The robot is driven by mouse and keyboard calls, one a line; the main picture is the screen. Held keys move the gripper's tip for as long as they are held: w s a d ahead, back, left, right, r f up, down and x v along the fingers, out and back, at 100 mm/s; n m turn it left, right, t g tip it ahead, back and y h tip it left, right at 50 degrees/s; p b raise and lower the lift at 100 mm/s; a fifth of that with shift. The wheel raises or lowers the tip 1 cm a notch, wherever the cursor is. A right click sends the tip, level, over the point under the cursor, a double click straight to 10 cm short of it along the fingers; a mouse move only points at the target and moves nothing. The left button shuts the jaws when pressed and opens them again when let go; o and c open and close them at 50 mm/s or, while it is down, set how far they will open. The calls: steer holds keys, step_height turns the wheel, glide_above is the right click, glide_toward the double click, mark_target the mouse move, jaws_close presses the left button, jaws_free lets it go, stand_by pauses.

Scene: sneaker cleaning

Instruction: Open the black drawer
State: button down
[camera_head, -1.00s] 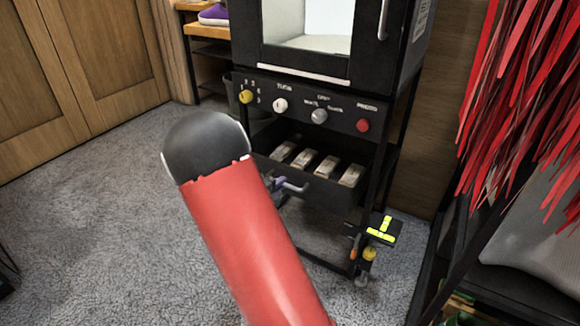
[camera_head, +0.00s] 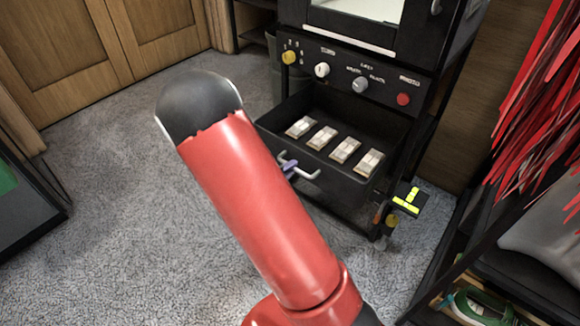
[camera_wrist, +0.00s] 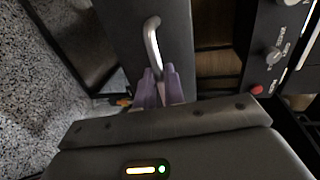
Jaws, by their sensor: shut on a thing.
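The black drawer (camera_head: 342,191) is pulled out from under the control panel of a black cabinet, and its inside shows from above. Its metal handle (camera_head: 308,175) is on the front face. My gripper (camera_head: 288,165), with purple fingertips, is shut on the handle near its left end. In the wrist view the purple fingers (camera_wrist: 160,86) close around one end of the curved handle (camera_wrist: 152,42), against the dark drawer front (camera_wrist: 118,35). My red arm hides the floor in front of the drawer's left side.
Several pale blocks (camera_head: 345,150) lie inside the drawer. The control panel (camera_head: 345,75) above has knobs and a red button. A yellow-and-black item (camera_head: 408,201) hangs by the cabinet's right leg. Grey carpet (camera_head: 110,220) is clear at left; a dark rack (camera_head: 475,245) stands at right.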

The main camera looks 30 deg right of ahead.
steer(key=c, duration=1.5)
jaws_free()
steer(key=shift+a, duration=0.1)
steer(key=v, duration=0.7)
steer(key=shift+s+a+p, duration=0.2)
steer(key=shift+a+p, duration=0.1)
steer(key=shift+p, duration=0.05)
